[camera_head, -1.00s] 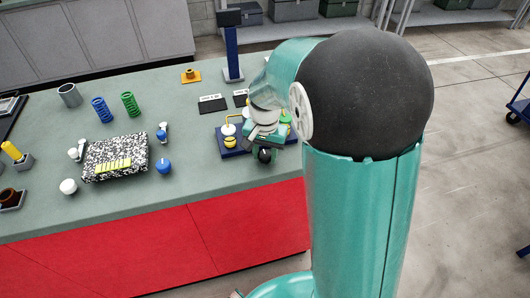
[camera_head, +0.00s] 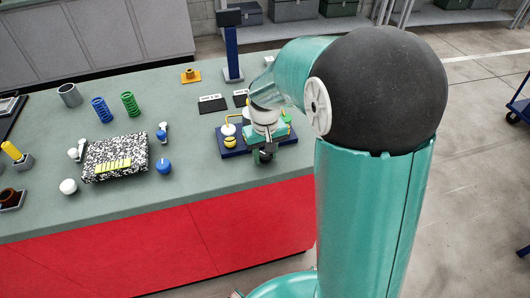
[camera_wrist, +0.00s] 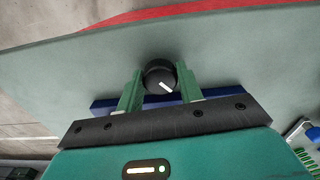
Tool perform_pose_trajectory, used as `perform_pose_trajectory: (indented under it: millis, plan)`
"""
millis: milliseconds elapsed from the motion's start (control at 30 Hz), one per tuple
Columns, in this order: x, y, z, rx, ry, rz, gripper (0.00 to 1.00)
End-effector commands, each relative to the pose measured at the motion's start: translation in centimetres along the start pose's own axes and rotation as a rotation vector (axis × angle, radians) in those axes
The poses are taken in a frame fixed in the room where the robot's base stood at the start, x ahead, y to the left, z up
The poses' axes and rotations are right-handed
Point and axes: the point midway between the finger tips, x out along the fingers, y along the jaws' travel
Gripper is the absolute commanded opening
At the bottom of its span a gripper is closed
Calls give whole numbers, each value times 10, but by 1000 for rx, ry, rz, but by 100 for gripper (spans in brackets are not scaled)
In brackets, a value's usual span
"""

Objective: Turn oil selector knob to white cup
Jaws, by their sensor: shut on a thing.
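A round black knob (camera_wrist: 159,75) with a white pointer mark shows in the wrist view. The mark points to the lower right there. My gripper (camera_wrist: 160,80) has its two green fingers on either side of the knob, shut on it. In the head view my gripper (camera_head: 263,150) is low at the front of the dark blue selector base (camera_head: 232,153). A white cup (camera_head: 228,129) and a yellow cup (camera_head: 229,142) stand on the left of this base. A green part (camera_head: 288,118) shows on its right. My arm hides much of the middle of the base.
A speckled block (camera_head: 115,157), a blue round object (camera_head: 163,166) and a white ball (camera_head: 68,186) lie to the left. Blue (camera_head: 102,110) and green (camera_head: 130,104) springs stand behind. A blue post (camera_head: 231,50) rises at the back. The bench's front edge is close to my gripper.

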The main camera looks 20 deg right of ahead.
Motion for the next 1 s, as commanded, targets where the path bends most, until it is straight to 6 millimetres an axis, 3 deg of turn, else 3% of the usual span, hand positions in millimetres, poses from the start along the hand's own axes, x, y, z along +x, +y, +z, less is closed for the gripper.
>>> perform_pose_trajectory:
  millis: [300,767,800,867,1000]
  plan:
    - [-2,0,-1,-107,3,0,14]
    - [-2,0,-1,-122,3,0,14]
    - [-2,0,-1,-122,3,0,44]
    - [-2,0,-1,-121,3,0,56]
    - [-1,0,0,-121,2,0,57]
